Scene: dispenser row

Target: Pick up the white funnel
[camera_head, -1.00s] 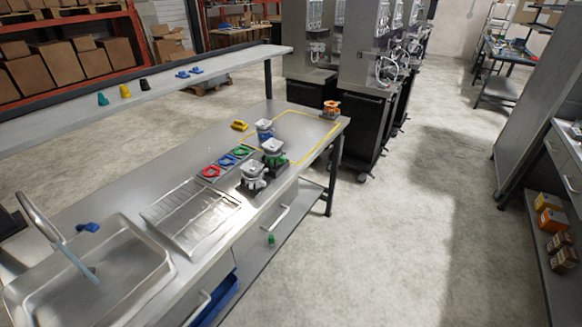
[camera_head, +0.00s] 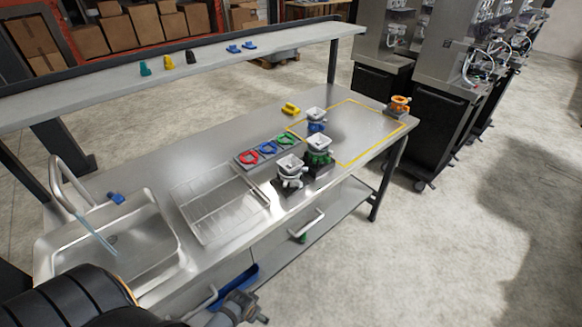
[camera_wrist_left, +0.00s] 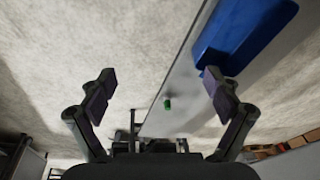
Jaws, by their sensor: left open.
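Several white funnel-like tops show on the work table in the head view. One (camera_head: 290,164) sits on a grey body at the front, one (camera_head: 319,143) on a green body behind it, and one (camera_head: 316,114) on a blue body farther back. I cannot tell which one the task names. My left gripper (camera_head: 245,308) is low at the bottom of the head view, in front of the table and well away from these tops. In the left wrist view its fingers (camera_wrist_left: 160,84) are spread with nothing between them. My right gripper is not in view.
A sink (camera_head: 165,235) and a wire rack (camera_head: 222,205) lie left of the tops. Red, blue and green rings (camera_head: 268,149) lie behind. A raised shelf (camera_head: 110,95) runs along the back. A blue bin (camera_wrist_left: 240,35) and a green item (camera_wrist_left: 167,103) are below the tabletop.

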